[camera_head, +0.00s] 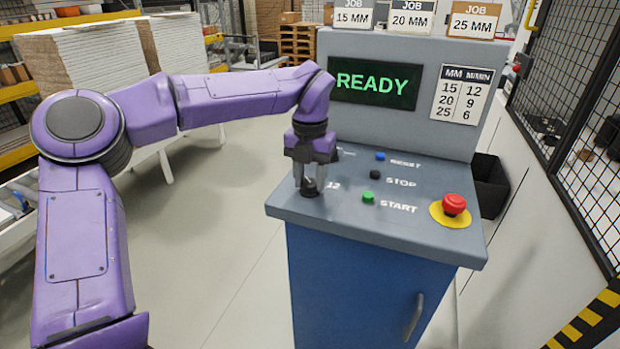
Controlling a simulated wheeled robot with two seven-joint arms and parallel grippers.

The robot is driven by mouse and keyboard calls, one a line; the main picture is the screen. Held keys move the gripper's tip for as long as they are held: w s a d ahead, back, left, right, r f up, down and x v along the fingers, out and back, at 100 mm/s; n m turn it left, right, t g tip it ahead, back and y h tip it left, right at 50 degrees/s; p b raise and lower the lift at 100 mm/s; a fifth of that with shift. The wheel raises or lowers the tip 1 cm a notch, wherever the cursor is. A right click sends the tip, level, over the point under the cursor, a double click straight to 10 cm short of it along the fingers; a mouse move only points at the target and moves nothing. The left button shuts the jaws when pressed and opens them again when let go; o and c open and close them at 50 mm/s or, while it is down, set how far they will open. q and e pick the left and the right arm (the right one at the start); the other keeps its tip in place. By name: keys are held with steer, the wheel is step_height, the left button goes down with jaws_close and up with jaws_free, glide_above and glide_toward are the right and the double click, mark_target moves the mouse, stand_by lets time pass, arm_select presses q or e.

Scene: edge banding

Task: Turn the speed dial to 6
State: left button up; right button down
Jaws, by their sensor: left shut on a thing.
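The speed dial (311,189) is a black knob on the left front of the grey control panel (340,213). My left gripper (310,183) points down from above and is shut on the dial. The label "12" shows just right of the dial. Other dial marks and the dial's pointer are hidden or too small to read. The screen (374,85) reads "READY" in green. A chart (462,94) lists 15, 20, 25 mm against 12, 9, 6 m/min. My right gripper is not in view.
Right of the dial are the blue reset (380,157), black stop (375,174) and green start (368,197) buttons. A red emergency button (454,204) stands at the panel's right. Job cards (412,18) stand on top. A mesh fence (570,110) bounds the right side.

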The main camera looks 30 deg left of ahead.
mark_target(310, 182)
arm_select(q)
steer(key=o, duration=1.1)
steer(key=shift+c, duration=0.2)
step_height(310, 182, up, 11)
steer(key=shift+f+p, duration=0.2)
steer(key=shift+p, duration=0.1)
